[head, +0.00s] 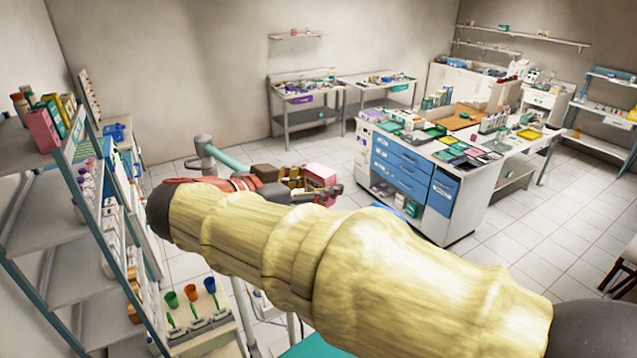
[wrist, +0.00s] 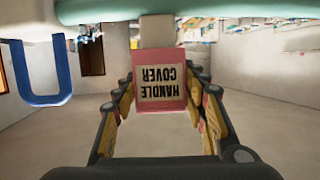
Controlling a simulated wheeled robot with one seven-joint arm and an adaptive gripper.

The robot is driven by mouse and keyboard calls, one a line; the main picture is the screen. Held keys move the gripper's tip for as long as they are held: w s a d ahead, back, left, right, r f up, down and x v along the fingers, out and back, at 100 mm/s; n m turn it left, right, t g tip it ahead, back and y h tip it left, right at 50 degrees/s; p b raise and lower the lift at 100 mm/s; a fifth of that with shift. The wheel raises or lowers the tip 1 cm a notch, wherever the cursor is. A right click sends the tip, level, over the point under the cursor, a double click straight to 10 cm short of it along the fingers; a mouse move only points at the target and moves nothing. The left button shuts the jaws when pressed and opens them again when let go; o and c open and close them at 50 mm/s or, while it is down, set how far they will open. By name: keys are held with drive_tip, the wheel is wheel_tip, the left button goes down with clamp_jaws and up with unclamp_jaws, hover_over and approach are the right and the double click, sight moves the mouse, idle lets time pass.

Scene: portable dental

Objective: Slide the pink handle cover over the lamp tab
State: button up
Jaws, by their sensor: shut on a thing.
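The pink handle cover (wrist: 163,101) is held between the two fingers of my gripper (wrist: 163,82) in the wrist view. Its label, "HANDLE COVER", appears upside down. A pale grey block (wrist: 157,29), which looks like the lamp tab, shows just above and behind the cover, under a pale green bar (wrist: 230,9). I cannot tell whether cover and tab touch. In the head view the pink cover (head: 321,172) shows at the end of my gripper (head: 325,187), beyond my sleeved arm. The tab is not clear there.
A pale green tube (head: 226,159) on a grey joint stands just left of my gripper in the head view. A blue U-shaped hook (wrist: 38,98) hangs at left in the wrist view. Shelving (head: 60,200) stands at left, a blue-drawer cabinet (head: 402,172) at right. Open floor lies behind.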

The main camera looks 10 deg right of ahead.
drive_tip(key=shift+f, duration=1.4)
idle(0.7)
idle(0.3)
drive_tip(key=o, duration=0.9)
